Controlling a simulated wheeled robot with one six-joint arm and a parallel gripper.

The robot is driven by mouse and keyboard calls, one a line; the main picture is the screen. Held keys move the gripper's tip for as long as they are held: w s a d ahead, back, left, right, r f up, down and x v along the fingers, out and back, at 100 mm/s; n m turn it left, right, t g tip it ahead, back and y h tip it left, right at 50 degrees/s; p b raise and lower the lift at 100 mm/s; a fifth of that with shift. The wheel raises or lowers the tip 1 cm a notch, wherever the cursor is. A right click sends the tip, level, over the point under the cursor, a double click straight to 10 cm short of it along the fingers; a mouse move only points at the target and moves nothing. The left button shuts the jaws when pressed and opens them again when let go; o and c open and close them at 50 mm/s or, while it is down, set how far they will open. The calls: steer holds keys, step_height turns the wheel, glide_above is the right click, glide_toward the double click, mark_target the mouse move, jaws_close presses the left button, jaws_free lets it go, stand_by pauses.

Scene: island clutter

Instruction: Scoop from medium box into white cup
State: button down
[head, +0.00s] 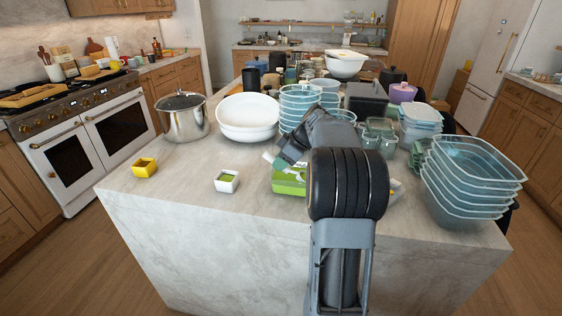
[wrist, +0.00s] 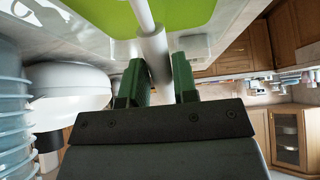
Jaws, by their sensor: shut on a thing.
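A box (head: 289,187) with green sides stands near the front middle of the island, partly hidden behind my arm. A small square white cup (head: 226,181) stands on the counter to its left, apart from it. In the wrist view my gripper (wrist: 157,75) is shut on the pale handle of a scoop (wrist: 154,48). The handle's thinner part runs over the bright green area of the box (wrist: 192,12). The scoop's bowl is out of frame, so I cannot tell whether it holds anything. In the head view the fingertips are hidden by my arm.
A small yellow cup (head: 145,168) stands at the left. Behind are a steel pot (head: 184,118), white bowls (head: 247,117) and stacked glass containers (head: 300,105). More stacked containers (head: 470,175) crowd the right edge. The front left counter is mostly clear.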

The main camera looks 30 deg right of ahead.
mark_target(269, 154)
steer(key=shift+r, duration=0.1)
stand_by(0.6)
steer(key=shift+r+p, duration=0.5)
steer(key=shift+r, duration=0.3)
steer(key=shift+r, duration=0.15)
stand_by(0.6)
steer(key=shift+w+a+r+p, duration=0.3)
steer(key=shift+r+p, duration=0.25)
steer(key=shift+r, duration=0.2)
steer(key=shift+w+a+r+p, duration=0.3)
steer(key=shift+r+p, duration=0.25)
steer(key=shift+r, duration=0.15)
steer(key=shift+w+a+r+p, duration=0.3)
steer(key=shift+r+p, duration=0.25)
steer(key=shift+r, duration=0.2)
steer(key=shift+w+a+f+g+h+p, duration=0.15)
steer(key=shift+f+g+h+p, duration=0.15)
steer(key=shift+g+h+p, duration=0.35)
steer(key=f+g+h+p, duration=0.1)
steer(key=f+g+p, duration=0.1)
steer(key=p, duration=0.1)
steer(key=shift+w+a+h, duration=0.15)
steer(key=shift+a+h, duration=0.05)
steer(key=shift+h, duration=0.15)
steer(key=shift+w+a+f+g+h+p, duration=0.15)
steer(key=shift+f+g+h+p, duration=0.7)
steer(key=shift+p, duration=0.6)
